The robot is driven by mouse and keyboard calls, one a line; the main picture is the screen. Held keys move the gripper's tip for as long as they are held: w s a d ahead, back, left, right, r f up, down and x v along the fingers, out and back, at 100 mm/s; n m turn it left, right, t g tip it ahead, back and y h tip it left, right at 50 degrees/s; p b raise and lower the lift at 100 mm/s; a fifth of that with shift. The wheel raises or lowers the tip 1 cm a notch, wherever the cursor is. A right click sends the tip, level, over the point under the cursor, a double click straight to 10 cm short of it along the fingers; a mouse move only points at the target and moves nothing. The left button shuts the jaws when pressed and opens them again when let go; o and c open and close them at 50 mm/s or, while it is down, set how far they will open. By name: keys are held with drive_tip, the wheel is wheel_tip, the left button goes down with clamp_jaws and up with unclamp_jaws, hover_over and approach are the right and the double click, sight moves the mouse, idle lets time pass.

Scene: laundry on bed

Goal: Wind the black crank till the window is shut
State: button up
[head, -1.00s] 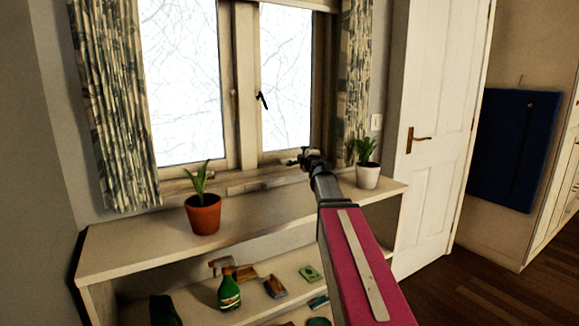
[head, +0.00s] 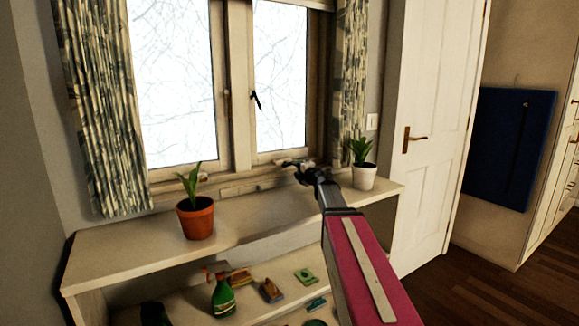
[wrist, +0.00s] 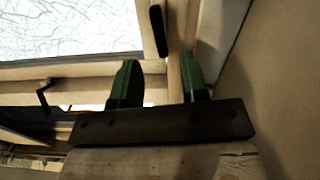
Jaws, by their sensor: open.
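The window (head: 240,100) has two panes in a pale wooden frame. I cannot tell how far it is open. A black crank (wrist: 43,97) shows at the left of the wrist view, by the lower window frame; I cannot make it out clearly in the head view. My gripper (head: 296,166) is over the shelf top, just in front of the sill. In the wrist view its two green-padded fingers (wrist: 158,82) are apart with nothing between them, to the right of the crank and not touching it.
A black handle (head: 256,99) is on the window's middle frame. A potted plant in terracotta (head: 196,218) stands left on the shelf (head: 125,243), and one in a white pot (head: 364,178) stands close right of my gripper. Curtains (head: 103,110) hang beside the window.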

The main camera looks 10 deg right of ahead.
sight(290, 165)
drive_tip(key=x, duration=0.7)
drive_tip(key=shift+w+a, duration=0.1)
drive_tip(key=shift+w, duration=0.25)
clamp_jaws()
